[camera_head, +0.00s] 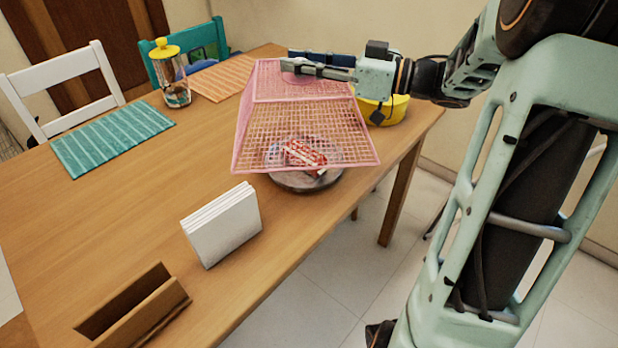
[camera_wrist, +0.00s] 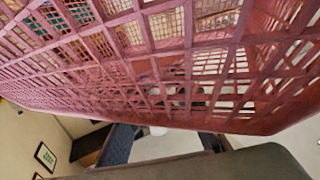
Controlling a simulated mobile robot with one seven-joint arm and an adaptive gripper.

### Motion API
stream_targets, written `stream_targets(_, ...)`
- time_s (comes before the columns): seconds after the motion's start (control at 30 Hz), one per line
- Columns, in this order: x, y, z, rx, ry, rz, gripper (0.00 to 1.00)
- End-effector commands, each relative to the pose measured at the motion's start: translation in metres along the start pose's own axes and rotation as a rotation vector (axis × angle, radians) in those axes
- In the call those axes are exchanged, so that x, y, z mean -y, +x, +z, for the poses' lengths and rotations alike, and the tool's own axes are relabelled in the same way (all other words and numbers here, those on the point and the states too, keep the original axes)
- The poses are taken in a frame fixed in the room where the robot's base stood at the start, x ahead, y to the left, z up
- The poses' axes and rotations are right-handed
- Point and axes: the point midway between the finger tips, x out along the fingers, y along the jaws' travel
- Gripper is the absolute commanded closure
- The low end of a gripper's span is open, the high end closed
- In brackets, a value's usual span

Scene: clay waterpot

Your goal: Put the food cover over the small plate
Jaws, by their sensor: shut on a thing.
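The food cover (camera_head: 300,120) is a pink mesh cover, held tilted above the table with one mesh side facing the head camera. My gripper (camera_head: 290,68) is shut on the food cover at its top. The small plate (camera_head: 308,184) is a dark round plate near the table's right edge. Red and white food lies on it, seen partly through the mesh below the cover. I cannot tell whether the cover's lower edge touches the plate. In the wrist view the pink mesh (camera_wrist: 190,60) fills the upper part and hides most of the scene.
A yellow bowl (camera_head: 385,108) stands behind the cover on the right. White upright boards (camera_head: 222,225) and a brown wooden holder (camera_head: 135,308) stand toward the front. A jar with a yellow lid (camera_head: 173,80) and a teal mat (camera_head: 110,138) are at the left. The middle-left table is clear.

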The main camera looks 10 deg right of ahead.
Motion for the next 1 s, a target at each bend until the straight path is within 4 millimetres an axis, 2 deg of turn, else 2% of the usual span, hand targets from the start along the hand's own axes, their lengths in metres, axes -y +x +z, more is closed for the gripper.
stream_targets(0.23, -0.004, -0.003, 0.009, 0.000, 0.001, 0.012, 1.00)
stream_targets(0.5, -0.004, -0.003, 0.052, 0.000, 0.003, 0.012, 1.00)
stream_targets(0.67, -0.004, -0.003, 0.066, 0.000, 0.002, 0.011, 1.00)
stream_targets(0.83, -0.004, -0.003, 0.096, 0.000, 0.002, 0.011, 1.00)
stream_targets(0.9, -0.004, -0.003, 0.103, 0.000, 0.002, 0.011, 1.00)
stream_targets(1.0, -0.003, -0.003, 0.103, 0.000, -0.001, 0.011, 1.00)
